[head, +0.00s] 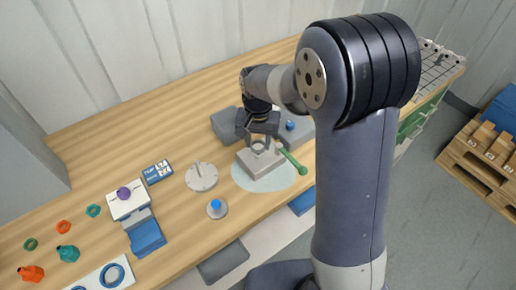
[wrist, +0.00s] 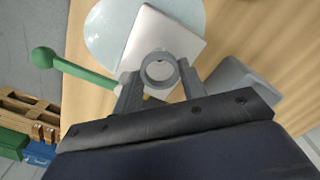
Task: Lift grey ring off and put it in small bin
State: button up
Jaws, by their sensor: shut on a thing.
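My gripper (head: 261,143) is over the pale grey block on the bench and is shut on the grey ring (head: 259,147). In the wrist view the ring (wrist: 146,76) sits between the two fingertips of my gripper (wrist: 158,75), its opening facing the camera. Behind it is the pale flat top of the block (wrist: 150,32); the block also shows in the head view (head: 262,166). I cannot tell whether the ring touches the block or hangs just above it. I cannot tell which container is the small bin.
A green handle with a round end (head: 291,159) lies beside the block, on the right. The block stands on a pale round mat (head: 248,184). Grey boxes (head: 226,124) stand behind. A round grey disc (head: 202,179) and a blue-topped piece (head: 217,208) are to the left.

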notch_tip(320, 180, up, 9)
jog(key=p, duration=0.2)
jog(key=shift+r, duration=0.15)
